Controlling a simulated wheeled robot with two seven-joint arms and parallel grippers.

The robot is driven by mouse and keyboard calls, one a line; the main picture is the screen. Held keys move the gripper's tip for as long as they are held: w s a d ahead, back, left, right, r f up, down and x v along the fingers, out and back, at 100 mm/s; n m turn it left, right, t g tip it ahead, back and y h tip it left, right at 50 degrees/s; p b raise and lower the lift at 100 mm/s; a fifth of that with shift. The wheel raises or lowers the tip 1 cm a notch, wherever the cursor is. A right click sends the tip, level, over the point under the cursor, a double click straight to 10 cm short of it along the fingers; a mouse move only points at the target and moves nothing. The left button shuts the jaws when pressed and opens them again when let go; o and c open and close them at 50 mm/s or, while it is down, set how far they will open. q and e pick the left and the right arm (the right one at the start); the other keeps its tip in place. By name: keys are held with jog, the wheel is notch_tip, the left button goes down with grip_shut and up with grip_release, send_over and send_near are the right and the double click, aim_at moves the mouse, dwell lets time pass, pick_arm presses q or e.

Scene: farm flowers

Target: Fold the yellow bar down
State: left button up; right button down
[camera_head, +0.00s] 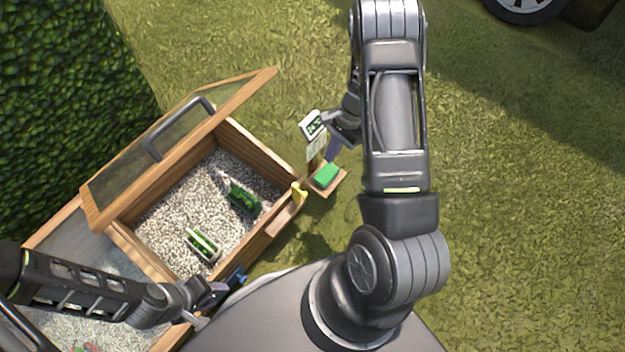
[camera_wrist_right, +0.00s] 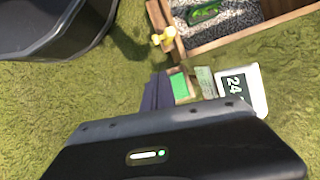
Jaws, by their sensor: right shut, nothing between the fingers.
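The yellow bar (camera_head: 298,193) is a small upright piece at the right corner of the wooden planter box (camera_head: 262,150). In the right wrist view the yellow bar (camera_wrist_right: 164,37) sticks out from the box corner. My right gripper (camera_head: 333,150) is beyond and right of the bar in the head view, apart from it. Its purple-blue fingers are shut and empty; they show in the right wrist view (camera_wrist_right: 157,92). My left gripper (camera_head: 220,292) is low over the box's near edge, away from the bar; its opening is unclear.
A glazed wooden lid (camera_head: 180,140) with a grey handle stands raised. Plants in holders (camera_head: 202,243) sit on the gravel. A small stand with a green block (camera_head: 326,175) and a display reading 24 (camera_head: 313,125) is beside the right gripper. Grass lies open to the right.

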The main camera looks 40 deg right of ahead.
jog(key=a+r+b+x, duration=0.1)
jog(key=a+b+x, duration=0.1)
jog(key=x, duration=1)
jog(key=shift+s+a+f+b, duration=0.25)
jog(key=shift+a+f+b, duration=0.2)
jog(key=shift+b, duration=0.25)
